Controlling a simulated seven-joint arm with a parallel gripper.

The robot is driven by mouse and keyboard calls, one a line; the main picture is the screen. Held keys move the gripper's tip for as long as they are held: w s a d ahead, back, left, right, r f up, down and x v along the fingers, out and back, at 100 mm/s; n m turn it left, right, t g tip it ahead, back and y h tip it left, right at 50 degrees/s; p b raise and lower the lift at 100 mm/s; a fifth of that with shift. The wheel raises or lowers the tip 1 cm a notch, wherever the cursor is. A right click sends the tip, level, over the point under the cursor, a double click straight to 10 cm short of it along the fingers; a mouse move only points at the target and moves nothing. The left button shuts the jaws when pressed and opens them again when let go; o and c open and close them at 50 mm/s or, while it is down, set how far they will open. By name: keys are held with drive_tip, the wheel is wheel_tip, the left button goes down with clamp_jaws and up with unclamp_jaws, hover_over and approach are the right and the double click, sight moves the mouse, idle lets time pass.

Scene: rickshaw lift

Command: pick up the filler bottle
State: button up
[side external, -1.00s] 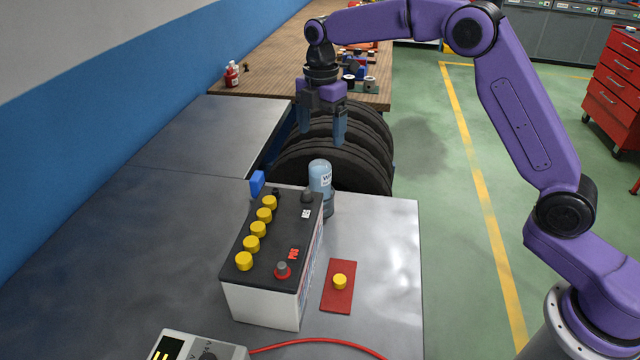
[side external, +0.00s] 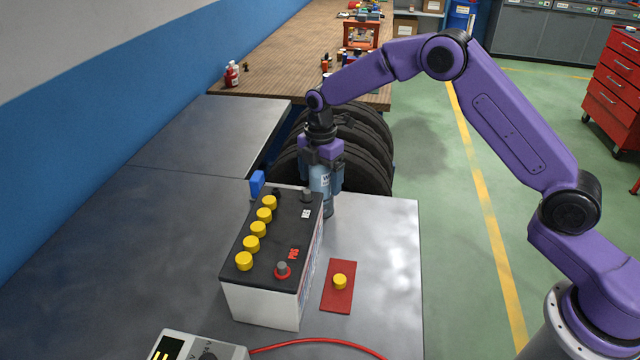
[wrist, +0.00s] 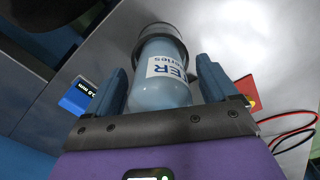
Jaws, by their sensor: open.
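The filler bottle (side external: 321,184) is light blue with a white label and stands upright on the metal bench, just behind the battery. My gripper (side external: 322,182) is lowered over it from above. In the wrist view my gripper (wrist: 165,85) is open, with one finger on each side of the bottle (wrist: 160,80). The bottle's dark grey end (wrist: 160,38) shows beyond the fingertips. I cannot tell whether either finger touches the bottle.
The battery (side external: 270,245) with several yellow caps stands close in front of the bottle. A blue object (side external: 257,183) is left of it. A red mat (side external: 338,290) with a yellow cap lies right of the battery. Tyres (side external: 365,150) are behind the bench edge.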

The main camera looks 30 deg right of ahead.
drive_tip(key=shift+f, duration=0.4)
drive_tip(key=c, duration=1.2)
drive_tip(key=shift+r, duration=0.15)
